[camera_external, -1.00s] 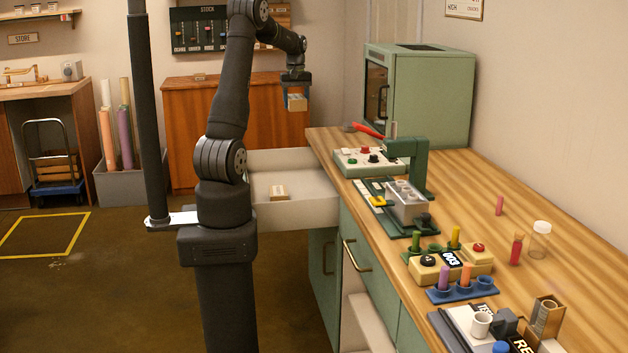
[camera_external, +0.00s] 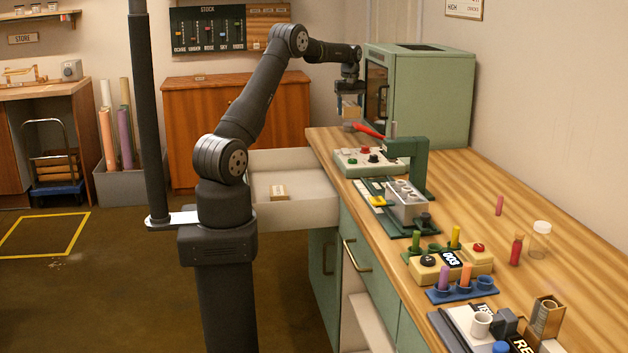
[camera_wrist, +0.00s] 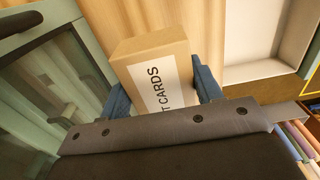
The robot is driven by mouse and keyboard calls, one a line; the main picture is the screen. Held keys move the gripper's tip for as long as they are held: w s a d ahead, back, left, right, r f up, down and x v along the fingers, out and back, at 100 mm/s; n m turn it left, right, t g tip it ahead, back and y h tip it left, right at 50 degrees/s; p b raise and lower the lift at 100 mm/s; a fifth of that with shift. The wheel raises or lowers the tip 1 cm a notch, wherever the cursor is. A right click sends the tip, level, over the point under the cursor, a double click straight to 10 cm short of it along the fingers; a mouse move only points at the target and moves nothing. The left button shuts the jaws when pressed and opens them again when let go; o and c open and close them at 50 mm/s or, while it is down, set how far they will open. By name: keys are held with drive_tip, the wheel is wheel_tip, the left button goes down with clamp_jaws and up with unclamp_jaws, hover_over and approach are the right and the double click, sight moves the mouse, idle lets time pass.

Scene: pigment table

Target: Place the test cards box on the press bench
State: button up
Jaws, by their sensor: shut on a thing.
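The test cards box (camera_wrist: 157,70) is a brown carton with a white label, of which "T CARDS" can be read in the wrist view. My gripper (camera_external: 350,99) is shut on it, with a blue finger on each side. In the external view the box (camera_external: 352,108) hangs below the fingers, above the far end of the wooden bench (camera_external: 470,190), in front of the green cabinet. Which part of the bench is the press bench is not clear. A green press-like stand (camera_external: 418,165) stands on the bench nearer the camera.
The green glass-doored cabinet (camera_external: 425,100) stands close to the right of my gripper. A red-handled tool (camera_external: 368,131) and a control box with buttons (camera_external: 368,161) lie near below. An open drawer (camera_external: 300,212) holds a small box (camera_external: 278,192).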

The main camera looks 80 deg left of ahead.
drive_tip(key=shift+f, duration=5.85)
drive_tip(key=shift+f, duration=0.1)
drive_tip(key=o, duration=1)
drive_tip(key=shift+f, duration=0.1)
drive_tip(key=shift+o, duration=0.3)
wheel_tip(320, 180, up, 12)
drive_tip(key=shift+r, duration=0.2)
drive_tip(key=shift+f, duration=0.1)
hover_over(349, 146)
drive_tip(key=shift+a+f, duration=0.1)
drive_tip(key=shift+f, duration=3.55)
